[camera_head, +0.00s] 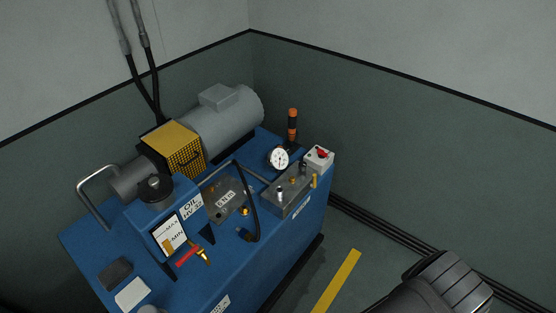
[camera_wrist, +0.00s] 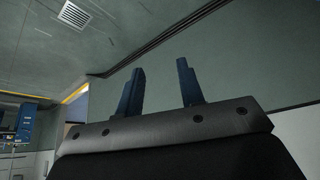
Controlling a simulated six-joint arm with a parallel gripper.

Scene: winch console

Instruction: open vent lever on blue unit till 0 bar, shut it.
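The blue unit (camera_head: 255,262) stands left of centre in the head view. A red lever (camera_head: 188,255) sits on a brass valve on its front side, below the oil level plate. A small yellow handle (camera_head: 314,181) is at the right end of the grey valve block (camera_head: 288,193); I cannot tell which of the two is the vent lever. The round pressure gauge (camera_head: 279,158) stands behind the block; its reading is too small to tell. My gripper (camera_wrist: 161,66) is open and empty in the wrist view, its blue fingers apart, facing a wall, away from the unit.
A grey motor (camera_head: 225,122) and yellow guard (camera_head: 172,148) top the unit's back. A white box with a red switch (camera_head: 319,157) stands at the right corner. A black hose (camera_head: 250,190) arches over the middle. Floor right of the unit, with a yellow stripe (camera_head: 336,282), is clear.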

